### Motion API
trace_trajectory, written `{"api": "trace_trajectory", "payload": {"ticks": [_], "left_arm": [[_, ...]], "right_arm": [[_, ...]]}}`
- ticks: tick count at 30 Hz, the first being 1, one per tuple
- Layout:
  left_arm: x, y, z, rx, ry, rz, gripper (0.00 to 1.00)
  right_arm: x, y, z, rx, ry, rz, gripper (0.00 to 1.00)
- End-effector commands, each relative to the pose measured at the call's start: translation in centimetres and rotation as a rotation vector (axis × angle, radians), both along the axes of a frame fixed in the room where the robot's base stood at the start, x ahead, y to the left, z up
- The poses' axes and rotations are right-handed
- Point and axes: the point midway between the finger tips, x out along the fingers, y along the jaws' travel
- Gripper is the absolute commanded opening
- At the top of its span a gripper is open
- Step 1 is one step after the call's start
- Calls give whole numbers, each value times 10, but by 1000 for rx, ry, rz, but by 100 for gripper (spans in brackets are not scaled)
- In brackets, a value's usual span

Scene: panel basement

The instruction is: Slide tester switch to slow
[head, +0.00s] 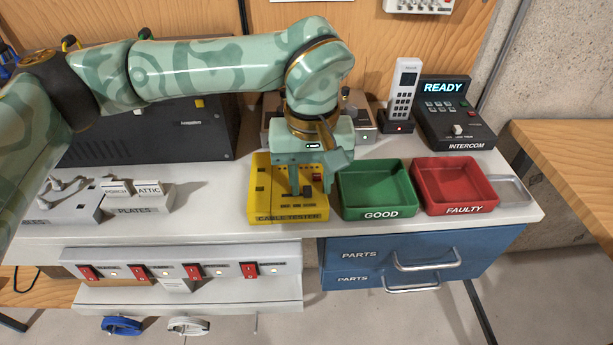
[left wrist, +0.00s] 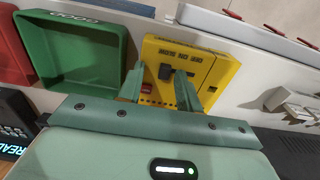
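The yellow cable tester (head: 262,200) stands on the bench, left of the green tray. In the left wrist view the tester (left wrist: 222,70) shows a small dark switch knob (left wrist: 166,72) beside lettering that seems to read off, on and slow. I cannot tell for certain which setting the knob is at. My left gripper (head: 300,190) points down over the tester. In the left wrist view my left gripper's fingers (left wrist: 159,76) are apart, with the knob showing in the gap between the tips. Contact with the knob is not clear. My right gripper is not in view.
Right of the tester stand the green GOOD tray (head: 375,190) and the red FAULTY tray (head: 455,185). An intercom (head: 458,115) and a handset (head: 402,90) stand behind them. A plates holder (head: 135,200) is at left. A strip with red switches (head: 180,268) runs along the front.

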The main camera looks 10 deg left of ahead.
Motion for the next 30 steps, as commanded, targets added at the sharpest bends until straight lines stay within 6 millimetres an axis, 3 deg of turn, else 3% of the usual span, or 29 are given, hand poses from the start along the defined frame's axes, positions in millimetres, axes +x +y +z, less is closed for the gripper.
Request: {"api": "trace_trajectory", "payload": {"ticks": [7,11,24,30], "left_arm": [[0,0,1,1,2,1,35],[0,0,15,1,-1,1,35],[0,0,129,2,-4,1,35],[0,-1,157,1,-1,0,35]], "right_arm": [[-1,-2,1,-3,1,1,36],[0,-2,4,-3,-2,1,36],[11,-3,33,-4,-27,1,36],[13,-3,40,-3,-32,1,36]]}}
